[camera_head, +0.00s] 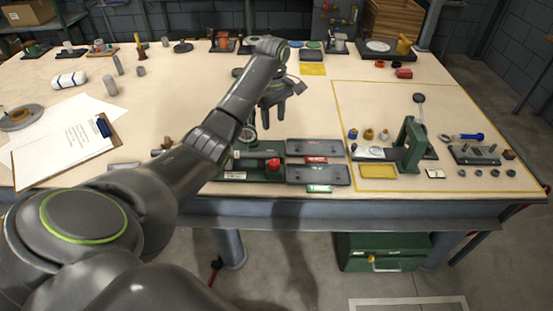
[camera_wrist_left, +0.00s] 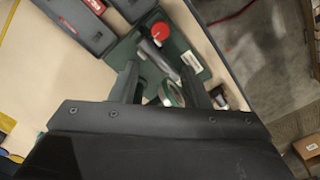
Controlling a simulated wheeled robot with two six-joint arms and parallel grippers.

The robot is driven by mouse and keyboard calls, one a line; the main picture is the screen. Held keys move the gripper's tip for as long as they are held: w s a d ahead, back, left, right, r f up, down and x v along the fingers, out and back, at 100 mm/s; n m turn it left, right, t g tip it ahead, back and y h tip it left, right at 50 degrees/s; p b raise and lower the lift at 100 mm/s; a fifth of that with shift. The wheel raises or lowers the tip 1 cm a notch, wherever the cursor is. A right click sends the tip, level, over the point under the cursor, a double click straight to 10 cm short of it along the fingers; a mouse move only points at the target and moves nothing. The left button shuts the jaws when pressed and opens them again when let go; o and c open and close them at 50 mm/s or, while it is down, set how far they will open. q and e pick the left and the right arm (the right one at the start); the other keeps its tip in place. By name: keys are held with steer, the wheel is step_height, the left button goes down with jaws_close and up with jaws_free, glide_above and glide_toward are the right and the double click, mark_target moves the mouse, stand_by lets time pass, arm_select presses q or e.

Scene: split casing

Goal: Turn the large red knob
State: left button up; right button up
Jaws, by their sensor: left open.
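The red knob (camera_head: 273,163) sits on a dark green fixture (camera_head: 250,175) near the front edge of the bench. In the left wrist view the knob (camera_wrist_left: 160,31) shows as a red disc beyond the fingertips, beside a grey bar on the green base (camera_wrist_left: 190,55). My left gripper (camera_head: 273,118) is open and points down above the bench, behind the knob and apart from it. In the left wrist view its fingers (camera_wrist_left: 163,85) stand on either side of a round ring-like part (camera_wrist_left: 170,93); I cannot tell the height between them. My left forearm hides part of the fixture.
Two dark grey trays (camera_head: 318,175) with red and green labelled items lie right of the fixture. A green press (camera_head: 410,143) stands farther right inside a yellow outline. A clipboard with paper (camera_head: 65,150) lies at left. The bench middle behind my gripper is mostly clear.

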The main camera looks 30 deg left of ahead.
mark_target(274, 162)
arm_select(q)
step_height(274, 162, down, 16)
steer(key=shift+r+b, duration=0.1)
steer(key=shift+b, duration=0.3)
steer(key=shift+f, duration=0.7)
steer(key=shift+c, duration=0.2)
steer(key=c, duration=0.6)
steer(key=shift+c, duration=0.2)
steer(key=shift+r, duration=0.1)
